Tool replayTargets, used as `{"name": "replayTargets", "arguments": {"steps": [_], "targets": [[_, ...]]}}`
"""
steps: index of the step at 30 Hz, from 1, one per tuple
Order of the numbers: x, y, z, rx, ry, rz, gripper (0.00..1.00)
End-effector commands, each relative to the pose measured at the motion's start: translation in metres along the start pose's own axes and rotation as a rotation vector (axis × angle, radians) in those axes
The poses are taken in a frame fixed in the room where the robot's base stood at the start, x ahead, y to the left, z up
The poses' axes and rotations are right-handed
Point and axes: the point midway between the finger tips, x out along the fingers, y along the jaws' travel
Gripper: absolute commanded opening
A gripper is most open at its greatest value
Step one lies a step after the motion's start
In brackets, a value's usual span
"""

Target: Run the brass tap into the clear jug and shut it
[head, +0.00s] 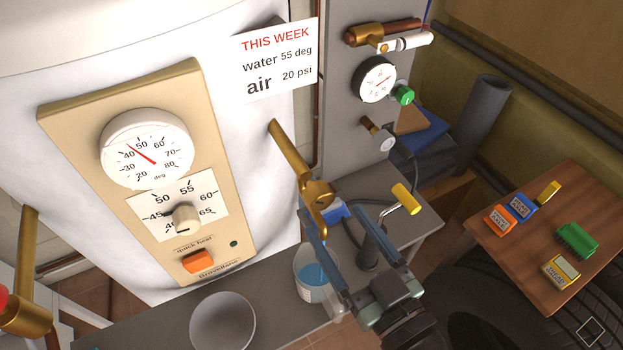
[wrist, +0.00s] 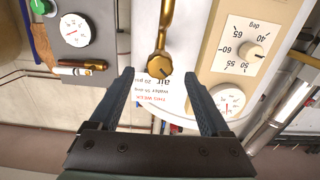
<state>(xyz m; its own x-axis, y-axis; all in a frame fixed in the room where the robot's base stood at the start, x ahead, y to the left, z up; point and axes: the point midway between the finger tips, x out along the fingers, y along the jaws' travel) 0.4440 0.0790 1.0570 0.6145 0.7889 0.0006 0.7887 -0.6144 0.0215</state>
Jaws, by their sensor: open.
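The brass tap (head: 318,192) sticks out from the white boiler on a long brass pipe. Its round knob (wrist: 160,66) shows in the wrist view, between my fingertips. The clear jug (head: 316,291) stands on the grey bench below the tap and has blue liquid in it. My gripper (head: 337,224) is open, with its fingers reaching up on either side of the tap end; it also shows in the wrist view (wrist: 158,76). I cannot tell whether the fingers touch the knob. One finger partly hides the jug, and no running stream can be made out.
A grey bowl (head: 222,322) stands on the bench left of the jug. A dark pump-like thing with a yellow handle (head: 406,198) stands close right of my gripper. The boiler panel (head: 150,170) is at left. A wooden table (head: 541,235) with small boxes is at right.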

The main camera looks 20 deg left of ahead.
Motion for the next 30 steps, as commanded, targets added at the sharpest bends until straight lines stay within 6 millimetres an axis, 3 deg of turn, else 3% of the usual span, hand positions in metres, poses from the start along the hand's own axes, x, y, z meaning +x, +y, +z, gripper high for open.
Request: {"name": "replayTargets", "arguments": {"steps": [6, 12, 18, 26, 30], "targets": [[0.049, -0.001, -0.004, 0.0, 0.0, -0.005, 0.81], [0.079, 0.0, -0.003, -0.002, 0.0, -0.001, 0.81], [0.092, 0.0, -0.001, -0.002, 0.0, 0.0, 0.81], [0.093, 0.0, -0.001, -0.002, 0.0, 0.001, 0.81], [0.093, 0.0, -0.001, -0.002, 0.0, 0.001, 0.57]]}}
